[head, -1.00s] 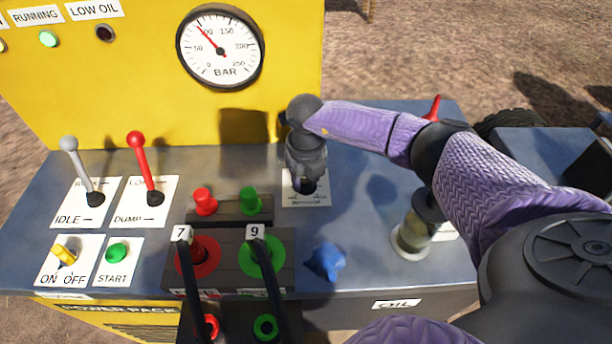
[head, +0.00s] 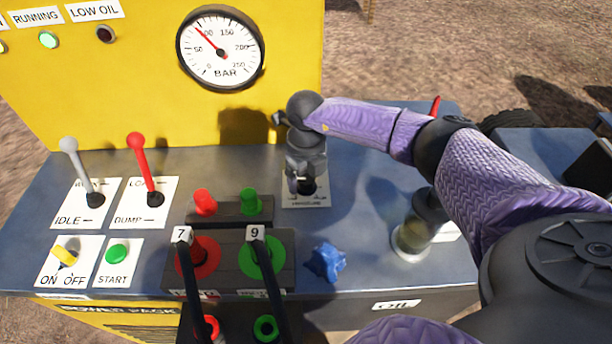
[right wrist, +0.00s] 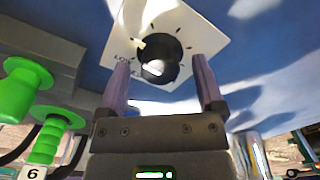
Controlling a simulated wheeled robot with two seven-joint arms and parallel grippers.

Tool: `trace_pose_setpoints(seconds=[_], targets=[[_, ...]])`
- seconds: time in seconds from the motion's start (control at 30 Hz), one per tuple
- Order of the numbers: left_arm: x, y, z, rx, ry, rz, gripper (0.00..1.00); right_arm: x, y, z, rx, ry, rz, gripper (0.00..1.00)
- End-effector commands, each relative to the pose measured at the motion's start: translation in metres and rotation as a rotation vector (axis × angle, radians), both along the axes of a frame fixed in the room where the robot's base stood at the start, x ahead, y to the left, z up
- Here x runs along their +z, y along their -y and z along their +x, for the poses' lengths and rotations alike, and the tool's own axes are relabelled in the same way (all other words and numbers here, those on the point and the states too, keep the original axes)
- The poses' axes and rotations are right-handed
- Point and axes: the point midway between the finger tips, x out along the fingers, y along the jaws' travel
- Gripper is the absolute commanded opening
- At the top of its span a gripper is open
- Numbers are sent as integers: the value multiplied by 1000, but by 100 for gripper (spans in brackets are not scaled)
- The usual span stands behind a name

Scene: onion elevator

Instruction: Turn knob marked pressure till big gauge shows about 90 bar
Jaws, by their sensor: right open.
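The round BAR gauge (head: 220,47) is on the yellow panel in the head view. Its red needle points just short of the 100 mark, roughly at 90. The black pressure knob (right wrist: 160,58) with a white pointer sits on a white plate (right wrist: 185,20) in the right wrist view. In the head view the knob (head: 307,186) is mostly hidden under my right gripper (head: 304,180). My right gripper is open. In the right wrist view its fingers (right wrist: 163,80) stand on both sides of the knob, with visible gaps. My left gripper is not in view.
A grey lever (head: 80,168) and a red lever (head: 145,168) stand at the left.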

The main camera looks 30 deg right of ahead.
Motion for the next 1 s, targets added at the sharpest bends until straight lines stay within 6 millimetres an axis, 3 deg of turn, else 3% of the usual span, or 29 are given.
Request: trace_pose_setpoints(seconds=[0.2,0.33,0.5,1.0], targets=[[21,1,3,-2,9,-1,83,60,0,1,1,7,0,86],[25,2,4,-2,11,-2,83,83,0,1,-1,5,1,86],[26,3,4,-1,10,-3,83,91,0,1,-1,2,0,86],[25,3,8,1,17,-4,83,90,0,0,-1,2,0,86]])
